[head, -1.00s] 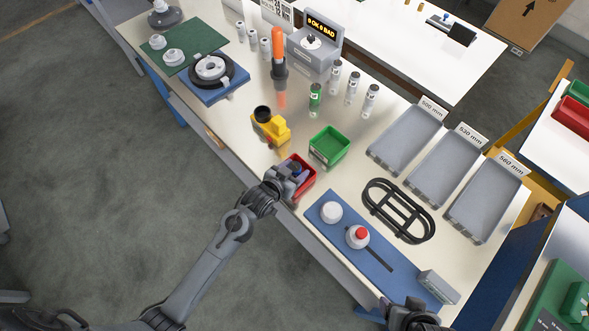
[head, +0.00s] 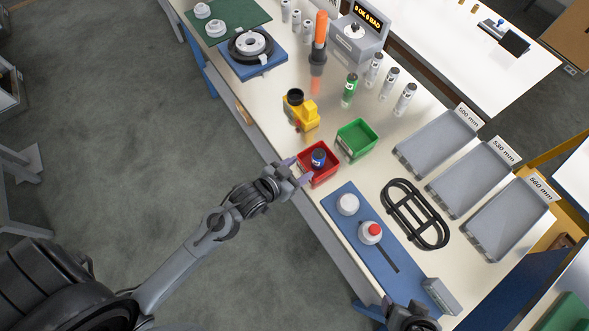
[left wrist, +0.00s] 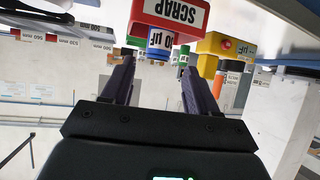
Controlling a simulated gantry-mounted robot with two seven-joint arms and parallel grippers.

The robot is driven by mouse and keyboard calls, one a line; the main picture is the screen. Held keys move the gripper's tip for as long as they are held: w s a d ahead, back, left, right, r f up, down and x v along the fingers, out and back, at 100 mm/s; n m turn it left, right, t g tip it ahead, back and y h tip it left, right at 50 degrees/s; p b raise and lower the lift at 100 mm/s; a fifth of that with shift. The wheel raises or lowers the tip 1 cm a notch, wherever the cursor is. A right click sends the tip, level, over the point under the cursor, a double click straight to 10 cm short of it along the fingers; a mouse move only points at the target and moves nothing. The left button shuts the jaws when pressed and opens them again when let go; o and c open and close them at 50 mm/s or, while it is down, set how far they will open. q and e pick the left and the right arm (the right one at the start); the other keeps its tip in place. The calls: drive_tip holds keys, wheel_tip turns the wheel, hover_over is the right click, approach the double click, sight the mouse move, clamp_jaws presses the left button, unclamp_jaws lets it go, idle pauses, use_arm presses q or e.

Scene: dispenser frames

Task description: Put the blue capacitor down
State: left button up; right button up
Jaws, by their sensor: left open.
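The blue capacitor (head: 318,157) stands in the red bin (head: 330,175), its top showing above the rim. My left gripper (head: 300,171) is open and empty at the bin's near-left side, its fingertips apart from the capacitor. In the upside-down left wrist view, the red bin marked SCRAP (left wrist: 170,14) lies beyond the open fingers, and the capacitor's blue body with a white label (left wrist: 160,38) sticks out past its rim. My right gripper (head: 412,322) is partly in view at the bottom edge; its fingers cannot be made out.
A green bin (head: 343,151) stands right beside the red one, and a yellow device (head: 302,115) stands behind. A green capacitor (head: 349,90) and several grey ones are farther back. A blue mat (head: 373,268) with white round parts lies to the right.

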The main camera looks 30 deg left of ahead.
use_arm(q)
drive_tip(key=s+a+r+g+y, duration=0.1)
drive_tip(key=s+g, duration=0.7)
drive_tip(key=s, duration=0.9)
drive_tip(key=a+y, duration=0.1)
drive_tip(key=a, duration=0.1)
drive_tip(key=shift+s+a+r+n+y, duration=0.2)
drive_tip(key=shift+s+a+n+y, duration=0.05)
drive_tip(key=shift+a+n+y, duration=0.1)
drive_tip(key=shift+r, duration=0.1)
